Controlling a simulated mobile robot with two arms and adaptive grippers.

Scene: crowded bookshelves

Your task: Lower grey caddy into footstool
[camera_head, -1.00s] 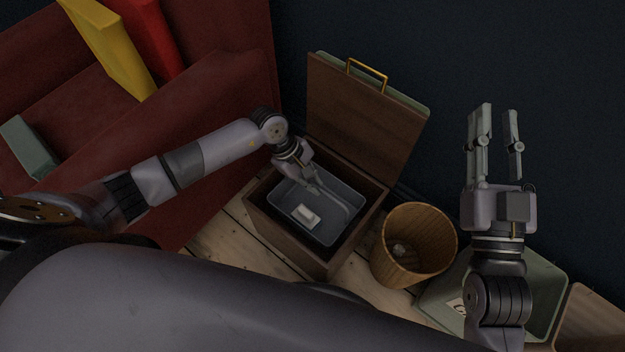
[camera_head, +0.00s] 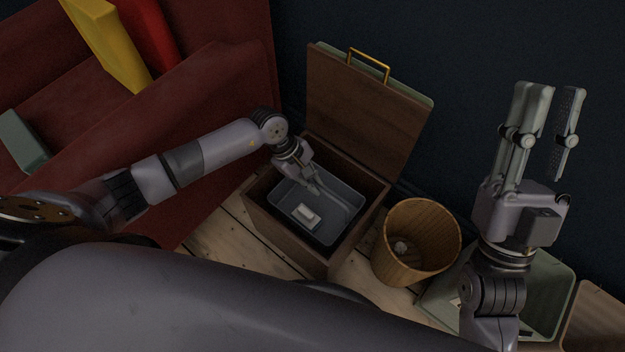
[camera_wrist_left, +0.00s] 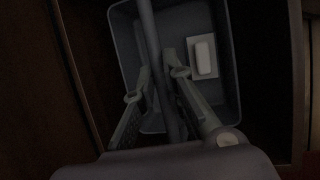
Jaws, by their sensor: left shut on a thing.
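The grey caddy (camera_head: 336,232) is an open tray with a central handle bar, inside the brown box-like footstool (camera_head: 292,243), whose hinged lid (camera_head: 365,108) stands open. A small white block lies in the caddy. My left gripper (camera_head: 313,188) reaches down into the caddy and is shut on its handle. In the left wrist view the handle (camera_wrist_left: 150,40) runs between the two fingers (camera_wrist_left: 160,95), and dark footstool walls lie around the caddy. Whether the caddy touches the footstool floor is hidden. My right gripper (camera_head: 545,125) is open and empty, raised at the right.
A wooden bin (camera_head: 418,245) with a crumpled white thing inside stands right of the footstool. A pale green container (camera_head: 548,300) is beyond it, under my right arm. A dark red sofa (camera_head: 215,110) is at the left. Bare floorboards (camera_head: 225,232) show in front.

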